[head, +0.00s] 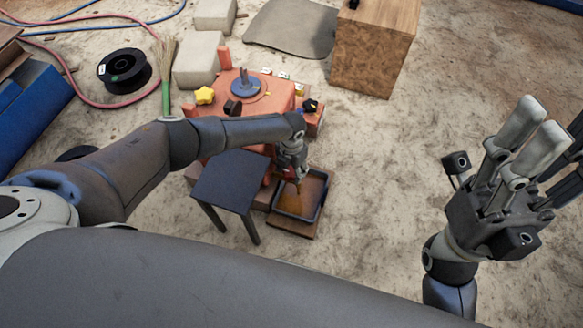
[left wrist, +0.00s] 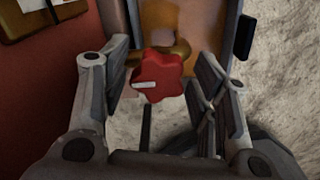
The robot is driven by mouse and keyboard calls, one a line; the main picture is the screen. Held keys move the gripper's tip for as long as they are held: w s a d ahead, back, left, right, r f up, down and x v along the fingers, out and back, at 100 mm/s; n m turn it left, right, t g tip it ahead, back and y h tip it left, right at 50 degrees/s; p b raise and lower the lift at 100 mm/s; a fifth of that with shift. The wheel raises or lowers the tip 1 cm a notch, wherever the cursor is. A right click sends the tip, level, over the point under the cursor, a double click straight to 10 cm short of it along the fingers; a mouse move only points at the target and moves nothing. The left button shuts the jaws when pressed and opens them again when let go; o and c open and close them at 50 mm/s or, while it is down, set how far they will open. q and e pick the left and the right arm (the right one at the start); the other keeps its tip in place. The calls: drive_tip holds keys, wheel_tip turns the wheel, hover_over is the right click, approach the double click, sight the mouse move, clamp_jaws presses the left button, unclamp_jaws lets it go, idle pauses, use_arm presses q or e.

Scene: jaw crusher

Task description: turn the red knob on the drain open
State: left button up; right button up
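The red knob (left wrist: 158,76) is lobed with a white mark on its left side and sits on a brass drain fitting (left wrist: 182,50). In the left wrist view it lies between the fingers of my left gripper (left wrist: 160,80). The fingers are spread, with gaps on both sides of the knob. In the head view my left gripper (head: 292,172) reaches down beside the orange machine (head: 220,118), above the drain tray, and mostly hides the knob. My right gripper (head: 500,150) is raised at the right, fingers spread and empty, far from the drain.
A dark tray (head: 318,206) with a brown inside sits below the drain. A small dark table (head: 230,185) stands left of it. A wooden box (head: 372,50), grey blocks (head: 197,60) and a cable reel (head: 124,70) lie farther back. Sandy floor right of the tray is clear.

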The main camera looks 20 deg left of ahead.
sight(292, 170)
use_arm(q)
drive_tip(key=shift+o, duration=0.5)
drive_tip(key=shift+r, duration=0.1)
wheel_tip(292, 170, up, 12)
idle(0.4)
idle(0.4)
